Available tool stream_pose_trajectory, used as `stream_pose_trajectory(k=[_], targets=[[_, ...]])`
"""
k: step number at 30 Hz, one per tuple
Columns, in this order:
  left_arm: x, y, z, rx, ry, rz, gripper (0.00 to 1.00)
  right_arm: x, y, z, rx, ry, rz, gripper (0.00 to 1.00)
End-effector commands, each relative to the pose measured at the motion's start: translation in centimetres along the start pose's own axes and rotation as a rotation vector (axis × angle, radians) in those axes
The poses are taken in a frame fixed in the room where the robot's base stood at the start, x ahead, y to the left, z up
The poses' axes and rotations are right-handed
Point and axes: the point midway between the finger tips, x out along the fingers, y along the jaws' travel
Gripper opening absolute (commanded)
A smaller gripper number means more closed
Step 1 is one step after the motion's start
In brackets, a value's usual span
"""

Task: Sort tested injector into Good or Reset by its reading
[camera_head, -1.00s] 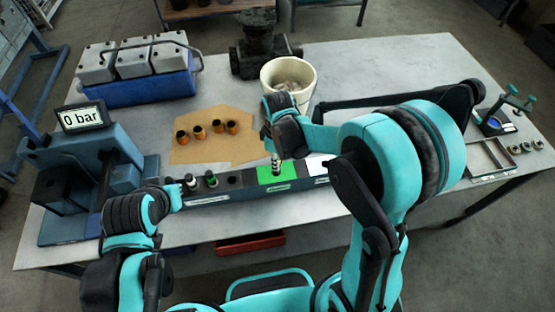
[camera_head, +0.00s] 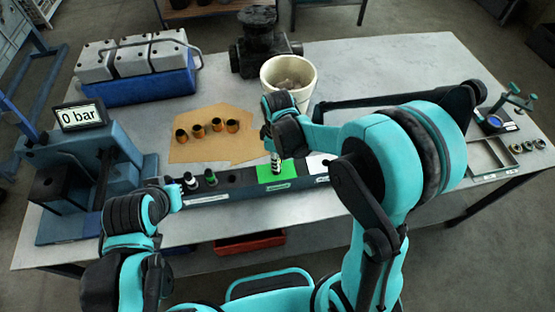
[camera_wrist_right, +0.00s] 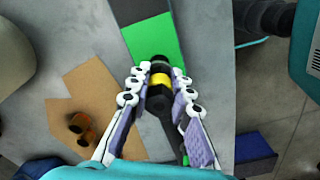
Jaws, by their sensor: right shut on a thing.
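My right gripper (camera_head: 275,142) is shut on an injector (camera_head: 276,163), held upright over the green patch (camera_head: 265,177) of the long dark rack. Whether its lower end touches the green is hard to tell. In the right wrist view the fingers (camera_wrist_right: 160,92) close around the injector, which shows a yellow band (camera_wrist_right: 160,80). A white patch (camera_head: 317,163) lies right of the green one, partly behind my arm. More injectors (camera_head: 191,181) stand in the rack's left part.
Several copper sleeves (camera_head: 214,125) stand on brown cardboard (camera_head: 240,147) behind the rack. A cream bucket (camera_head: 308,88) is behind my right gripper. A blue engine block with grey covers (camera_head: 150,90) sits back left. A metal tray (camera_head: 480,165) and small rings lie at right.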

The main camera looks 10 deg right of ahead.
Motion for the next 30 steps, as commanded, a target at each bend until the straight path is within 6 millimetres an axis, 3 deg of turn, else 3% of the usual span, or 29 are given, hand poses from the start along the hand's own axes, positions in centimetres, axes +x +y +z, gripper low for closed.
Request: stream_pose_trajectory(k=[22, 30], targets=[[1.9, 0.0, 1.4, 0.000, 0.000, 0.000, 0.00, 2.6, 0.0, 0.0, 0.000, 0.000, 0.000, 0.00], [1.9, 0.0, 1.4, 0.000, 0.000, 0.000, 0.00, 2.7, 0.0, 0.0, 0.000, 0.000, 0.000, 0.00]])
